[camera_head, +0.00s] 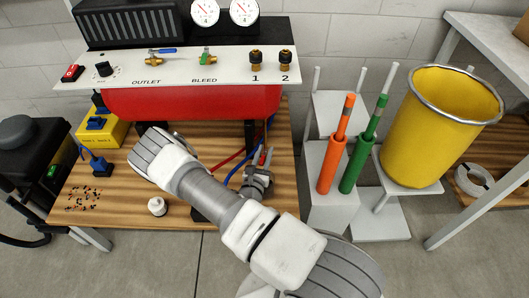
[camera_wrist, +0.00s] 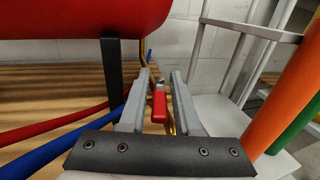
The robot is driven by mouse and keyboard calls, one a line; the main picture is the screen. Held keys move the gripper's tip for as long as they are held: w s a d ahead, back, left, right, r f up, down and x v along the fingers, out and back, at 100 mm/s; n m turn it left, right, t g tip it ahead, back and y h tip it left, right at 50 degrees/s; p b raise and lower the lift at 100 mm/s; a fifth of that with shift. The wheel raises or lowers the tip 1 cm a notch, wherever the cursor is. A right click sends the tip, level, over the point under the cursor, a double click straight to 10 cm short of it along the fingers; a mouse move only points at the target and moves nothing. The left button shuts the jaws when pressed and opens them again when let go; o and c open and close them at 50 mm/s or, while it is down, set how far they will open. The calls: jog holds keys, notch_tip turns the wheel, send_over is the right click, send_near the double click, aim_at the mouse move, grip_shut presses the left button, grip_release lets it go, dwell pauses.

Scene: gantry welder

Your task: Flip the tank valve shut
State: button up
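A red lever (camera_wrist: 159,106), which looks like the tank valve's handle, stands between the fingers of my gripper (camera_wrist: 160,82) in the wrist view. The fingers are open, with a gap showing on each side of the lever. A little brass shows beside the lever; the valve body is mostly hidden. In the head view my gripper (camera_head: 261,170) is at the right end of the wooden bench, below and right of the red tank (camera_head: 190,103). The red lever (camera_head: 263,157) shows there only as a small patch by the fingers. Its exact angle is hard to tell.
Red and blue hoses (camera_wrist: 50,145) run left of my gripper. A black tank leg (camera_wrist: 112,75) is close on the left. Orange (camera_head: 328,165) and green (camera_head: 357,160) tubes stand on the right, before a yellow bin (camera_head: 430,125). The OUTLET valve (camera_head: 154,60) is on the panel above.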

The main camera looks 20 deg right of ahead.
grip_shut()
jog(key=shift+r, duration=0.1)
jog(key=n+t+y+p, duration=0.1)
jog(key=n+y+p, duration=0.1)
jog(key=shift+d+r+t+y+p, duration=0.1)
jog(key=shift+t+y+p, duration=0.2)
jog(key=shift+n+t+y+p, duration=0.4)
jog(key=shift+n+y+p, duration=0.15)
jog(key=shift+y, duration=0.25)
jog(key=shift+f, duration=0.2)
jog(key=shift+o, duration=1.7)
grip_release()
jog(key=shift+s, duration=0.2)
